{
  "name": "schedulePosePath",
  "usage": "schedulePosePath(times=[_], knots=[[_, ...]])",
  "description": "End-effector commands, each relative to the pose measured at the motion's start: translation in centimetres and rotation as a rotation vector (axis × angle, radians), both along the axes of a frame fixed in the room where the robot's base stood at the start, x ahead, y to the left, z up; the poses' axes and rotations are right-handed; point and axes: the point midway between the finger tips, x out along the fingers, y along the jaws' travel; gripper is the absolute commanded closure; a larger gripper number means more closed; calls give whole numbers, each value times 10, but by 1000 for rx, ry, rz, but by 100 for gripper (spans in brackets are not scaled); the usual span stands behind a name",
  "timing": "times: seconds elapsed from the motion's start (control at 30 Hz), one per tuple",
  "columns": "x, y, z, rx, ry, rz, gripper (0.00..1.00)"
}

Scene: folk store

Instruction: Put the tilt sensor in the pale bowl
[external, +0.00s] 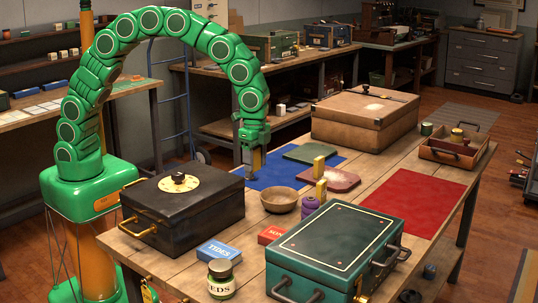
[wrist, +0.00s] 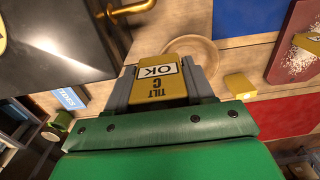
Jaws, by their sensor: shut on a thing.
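My gripper (external: 251,172) is shut on the tilt sensor (external: 257,158), a yellow block. In the wrist view the sensor (wrist: 160,80) sits between the grey fingers, its label reading TILT C and OK. The pale bowl (external: 280,203), round and light brown, stands on the workbench just right of and nearer than my gripper in the external view. In the wrist view the bowl (wrist: 208,50) lies beyond the sensor, partly hidden behind it and a finger. The sensor is held above the bench, apart from the bowl.
A black case (external: 185,210) stands left of the bowl, a green case (external: 338,250) in front. A purple spool (external: 310,207) is beside the bowl. The red mat (external: 405,198) is clear.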

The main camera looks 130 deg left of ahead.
Motion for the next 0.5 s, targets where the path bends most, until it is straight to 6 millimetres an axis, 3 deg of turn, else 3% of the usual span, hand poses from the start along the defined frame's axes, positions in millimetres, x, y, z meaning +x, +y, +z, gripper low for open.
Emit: schedulePosePath(times=[0.23, 0.5], knots=[[19, 9, -25, 0, 0, 1, 79], [28, 13, -35, 0, -2, 1, 79]])
